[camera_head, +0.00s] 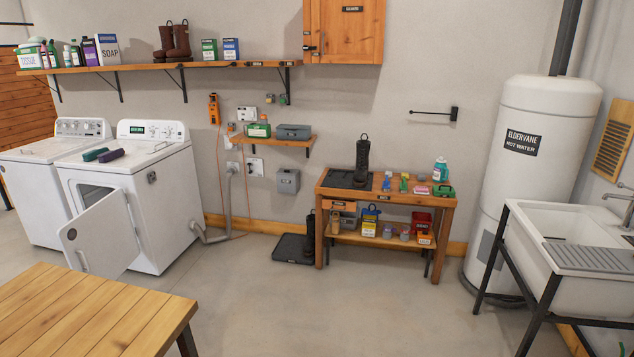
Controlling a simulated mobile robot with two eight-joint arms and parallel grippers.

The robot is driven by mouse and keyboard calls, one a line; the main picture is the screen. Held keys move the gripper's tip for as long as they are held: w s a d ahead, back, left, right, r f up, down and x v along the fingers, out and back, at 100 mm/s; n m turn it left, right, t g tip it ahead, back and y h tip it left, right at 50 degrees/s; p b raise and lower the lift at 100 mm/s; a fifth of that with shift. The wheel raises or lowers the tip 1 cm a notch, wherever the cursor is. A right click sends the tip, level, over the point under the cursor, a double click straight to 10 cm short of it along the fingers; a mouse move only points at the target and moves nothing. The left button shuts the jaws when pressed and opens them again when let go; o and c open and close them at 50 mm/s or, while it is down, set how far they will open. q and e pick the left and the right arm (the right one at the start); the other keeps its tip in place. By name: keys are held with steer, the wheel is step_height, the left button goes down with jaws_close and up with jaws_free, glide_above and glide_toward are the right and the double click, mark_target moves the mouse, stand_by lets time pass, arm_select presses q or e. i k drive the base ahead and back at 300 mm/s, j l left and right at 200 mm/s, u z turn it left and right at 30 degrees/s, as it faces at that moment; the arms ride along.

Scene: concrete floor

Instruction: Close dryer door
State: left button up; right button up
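The white dryer (165,212) stands against the back wall on the left, to the right of a white washer (32,190). Its door (100,238) hangs open on the dryer's front and sticks out towards the viewer and to the left. Part of the dark opening (92,196) shows above and behind the door. A latch plate (151,177) is on the dryer's front right of the opening. Neither of my grippers is in the head view.
A wooden table (95,315) fills the lower left, in front of the dryer door with some floor between. The concrete floor (290,305) is open in the middle. A wooden bench (440,203) with boots and bottles stands at the back, and a sink (570,245) at the right.

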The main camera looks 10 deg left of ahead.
mark_target(102, 240)
steer(key=i+u, duration=0.1)
steer(key=i, duration=0.7)
steer(key=i+l+u, duration=0.15)
steer(key=i, duration=0.65)
steer(key=i+j+u, duration=0.1)
steer(key=i+u, duration=0.55)
steer(key=u, duration=0.25)
steer(key=i+l+u, duration=0.15)
steer(key=i+u, duration=0.25)
steer(key=i+j+u, duration=0.15)
steer(key=i+u, duration=0.8)
steer(key=k, duration=0.1)
